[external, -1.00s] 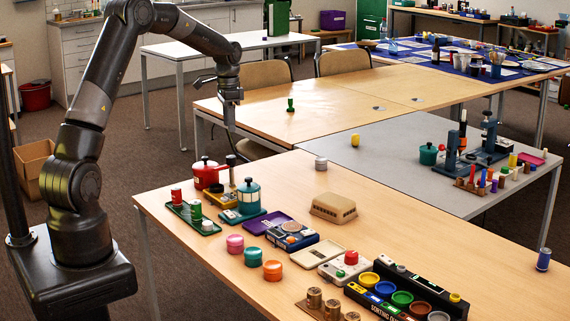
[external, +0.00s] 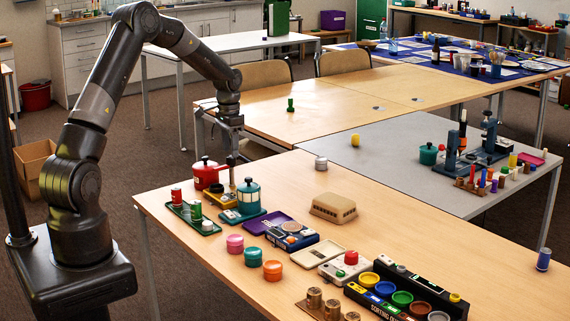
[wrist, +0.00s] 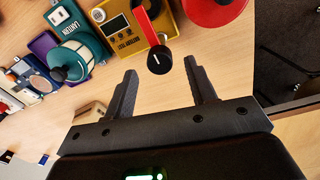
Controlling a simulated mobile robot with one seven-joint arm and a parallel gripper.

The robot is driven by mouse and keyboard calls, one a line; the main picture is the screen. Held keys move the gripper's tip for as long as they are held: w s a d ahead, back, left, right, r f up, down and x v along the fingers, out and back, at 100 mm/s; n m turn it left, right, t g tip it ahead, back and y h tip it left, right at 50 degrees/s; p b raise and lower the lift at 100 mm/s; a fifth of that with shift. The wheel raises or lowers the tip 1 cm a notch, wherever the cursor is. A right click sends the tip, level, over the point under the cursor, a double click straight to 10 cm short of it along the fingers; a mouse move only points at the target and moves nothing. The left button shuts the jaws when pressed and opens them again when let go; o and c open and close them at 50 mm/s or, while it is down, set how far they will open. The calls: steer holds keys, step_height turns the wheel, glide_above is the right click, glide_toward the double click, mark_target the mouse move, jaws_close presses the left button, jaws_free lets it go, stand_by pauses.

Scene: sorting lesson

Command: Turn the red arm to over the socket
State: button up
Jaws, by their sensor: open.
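The yellow tester box (wrist: 120,27) stands at the top of the wrist view, with a short red arm (wrist: 152,24) reaching over its edge. The arm ends in a black knob (wrist: 160,60) with a white line. My gripper (wrist: 160,66) is open, its fingers on either side of the knob, with gaps showing on both sides. In the external view my gripper (external: 232,152) is above the yellow box (external: 220,199), pointing down. I cannot make out the socket in either view.
A red pot (external: 205,174) stands close beside the yellow box, and a teal lantern (external: 249,195) on its other side. A green tray (external: 180,212) with cans is in front.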

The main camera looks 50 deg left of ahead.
steer(key=shift+f, duration=1.2)
steer(key=shift+c, duration=0.5)
steer(key=c, duration=0.9)
steer(key=shift+n, duration=0.6)
steer(key=o, duration=1)
